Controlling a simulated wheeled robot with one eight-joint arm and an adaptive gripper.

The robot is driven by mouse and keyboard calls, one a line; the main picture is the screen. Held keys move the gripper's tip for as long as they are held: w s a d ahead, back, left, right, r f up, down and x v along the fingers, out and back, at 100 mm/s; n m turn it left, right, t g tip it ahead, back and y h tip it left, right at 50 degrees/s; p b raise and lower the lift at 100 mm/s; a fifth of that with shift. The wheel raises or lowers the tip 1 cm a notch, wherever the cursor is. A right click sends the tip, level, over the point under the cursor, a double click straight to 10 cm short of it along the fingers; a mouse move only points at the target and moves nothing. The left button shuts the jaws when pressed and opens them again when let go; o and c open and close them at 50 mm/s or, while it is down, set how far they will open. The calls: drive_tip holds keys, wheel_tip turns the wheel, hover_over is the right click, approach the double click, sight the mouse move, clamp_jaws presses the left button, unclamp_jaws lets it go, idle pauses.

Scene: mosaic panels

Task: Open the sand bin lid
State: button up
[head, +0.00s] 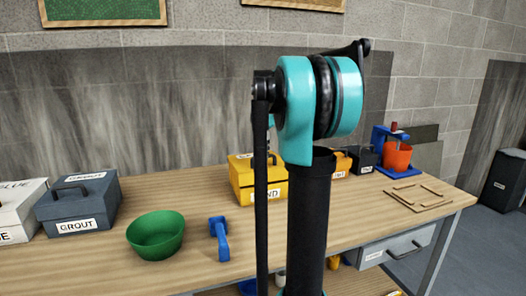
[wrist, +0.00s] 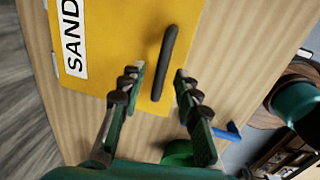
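The yellow sand bin (head: 241,182) stands on the workbench in the head view, partly hidden behind my arm; its lid looks shut. In the wrist view the yellow surface with the SAND label fills the upper middle, the lid (wrist: 115,45) facing me. A dark bar handle (wrist: 168,52) runs along it near its right side. My gripper (wrist: 158,76) is open, fingers apart, with the handle lying in line with the gap between the fingertips. I cannot tell how far the fingertips are from the handle. In the head view my gripper is hidden behind the arm.
On the workbench (head: 190,189) are a grey grout box (head: 80,203), a green bowl (head: 156,235) and a blue tool (head: 219,240) left of the bin. A blue press with an orange bucket (head: 397,157) and a wooden frame (head: 418,194) are at the right.

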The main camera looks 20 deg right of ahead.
drive_tip(key=shift+c, duration=0.4)
clamp_jaws()
drive_tip(key=shift+w+r, duration=0.15)
drive_tip(key=shift+r, duration=0.05)
idle(0.4)
